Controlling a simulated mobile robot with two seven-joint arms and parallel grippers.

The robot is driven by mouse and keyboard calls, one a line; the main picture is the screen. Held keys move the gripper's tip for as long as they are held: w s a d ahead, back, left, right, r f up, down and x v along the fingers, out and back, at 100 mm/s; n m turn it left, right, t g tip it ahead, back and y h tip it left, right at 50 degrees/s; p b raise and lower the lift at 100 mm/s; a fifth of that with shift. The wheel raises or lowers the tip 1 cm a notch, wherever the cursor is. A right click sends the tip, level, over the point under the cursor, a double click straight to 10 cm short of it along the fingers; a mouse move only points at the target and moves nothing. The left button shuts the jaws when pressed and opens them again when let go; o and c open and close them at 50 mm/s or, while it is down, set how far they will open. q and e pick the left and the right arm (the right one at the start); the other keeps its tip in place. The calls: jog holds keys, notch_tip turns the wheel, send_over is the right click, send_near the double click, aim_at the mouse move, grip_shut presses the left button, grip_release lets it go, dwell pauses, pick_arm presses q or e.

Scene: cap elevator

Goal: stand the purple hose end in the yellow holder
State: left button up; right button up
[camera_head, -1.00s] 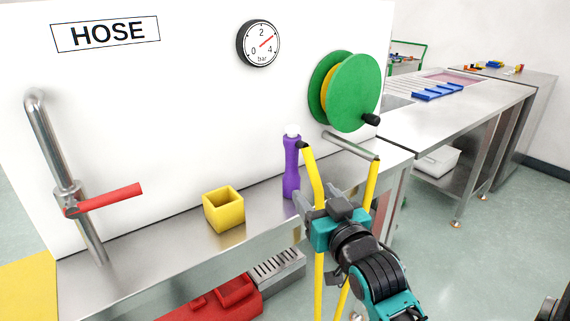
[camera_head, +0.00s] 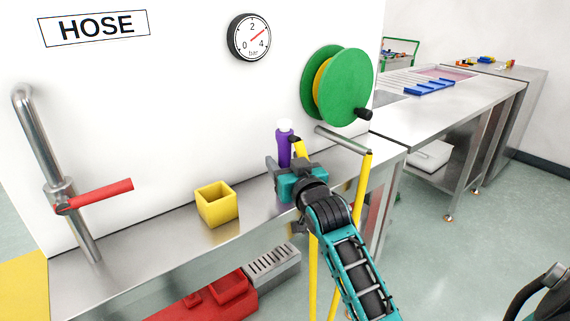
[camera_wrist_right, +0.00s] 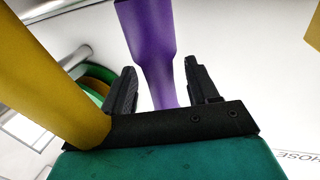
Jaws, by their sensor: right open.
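The purple hose end (camera_head: 284,150) stands upright near the back of the steel bench, with a white tip on top. Its lower part is hidden behind my right gripper (camera_head: 284,168). In the right wrist view the purple hose end (camera_wrist_right: 152,45) lies between the two black fingers of my right gripper (camera_wrist_right: 162,82). The fingers are open, with a gap visible on the right side. The yellow holder (camera_head: 216,207) is an open-topped square box on the bench, left of the hose end, and looks empty. My left gripper is not in view.
The yellow hose (camera_head: 362,195) hangs over a metal rail (camera_head: 342,140) right of my arm; yellow tubing (camera_wrist_right: 45,75) passes close by the right wrist. A green reel (camera_head: 338,87) is on the white wall. A red-handled pipe (camera_head: 95,196) stands at left. Bench between holder and hose end is clear.

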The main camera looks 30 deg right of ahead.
jog(key=shift+w+d, duration=0.1)
jog(key=shift+w, duration=0.3)
jog(key=shift+r, duration=0.1)
grip_shut()
